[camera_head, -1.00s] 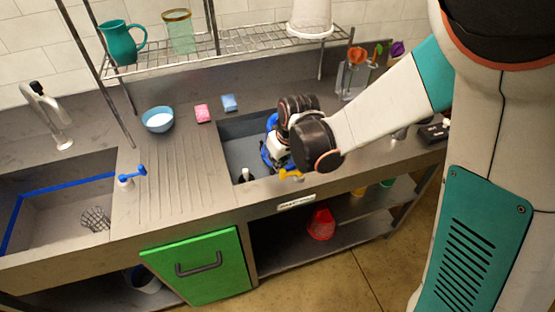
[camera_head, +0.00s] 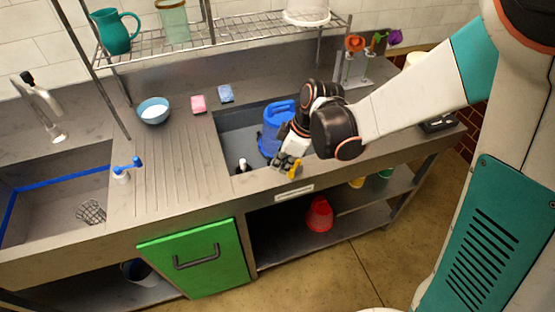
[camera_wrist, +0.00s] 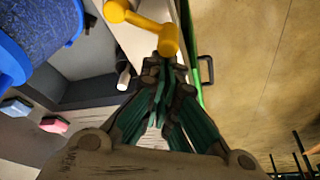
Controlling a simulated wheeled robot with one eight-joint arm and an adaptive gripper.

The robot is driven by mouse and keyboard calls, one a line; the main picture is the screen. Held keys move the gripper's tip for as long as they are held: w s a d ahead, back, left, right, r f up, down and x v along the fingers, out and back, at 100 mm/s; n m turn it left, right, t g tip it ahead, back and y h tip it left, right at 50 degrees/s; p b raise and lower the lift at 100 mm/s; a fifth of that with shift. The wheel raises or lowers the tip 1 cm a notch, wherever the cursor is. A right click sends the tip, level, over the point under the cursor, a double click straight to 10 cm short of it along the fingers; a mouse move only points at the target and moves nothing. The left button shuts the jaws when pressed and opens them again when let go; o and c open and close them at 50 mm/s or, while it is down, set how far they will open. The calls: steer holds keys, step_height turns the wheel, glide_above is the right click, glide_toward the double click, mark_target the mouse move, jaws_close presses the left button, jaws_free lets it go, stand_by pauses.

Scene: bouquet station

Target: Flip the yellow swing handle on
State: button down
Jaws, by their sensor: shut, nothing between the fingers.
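The yellow swing handle (camera_head: 295,170) stands on the front rim of the right-hand sink, and its arm with a rounded end also shows at the top of the wrist view (camera_wrist: 143,22). My gripper (camera_head: 287,161) is beside the handle at the sink's front edge. In the wrist view its dark green fingers (camera_wrist: 165,68) are shut and empty. Their tips are right by the handle's rounded end; I cannot tell whether they touch it.
A black-and-white spout or bottle (camera_head: 243,165) is left of the handle. A blue handle (camera_head: 127,168) is by the left sink. A green cabinet door (camera_head: 195,262) is below the counter.

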steer(key=shift+s+d+n+g, duration=0.3)
steer(key=shift+s+d+n, duration=0.2)
steer(key=shift+d+n, duration=0.35)
steer(key=shift+s+d+n+g, duration=0.3)
steer(key=shift+s+d+n, duration=0.25)
steer(key=shift+n, duration=0.4)
steer(key=shift+d+b, duration=0.2)
steer(key=shift+b, duration=0.1)
step_height(320, 180, up, 10)
steer(key=f+p, duration=0.1)
steer(key=p, duration=0.2)
glide_above(293, 170)
steer(key=s, duration=0.1)
steer(key=shift+s+a+r, duration=0.2)
steer(key=shift+a, duration=0.2)
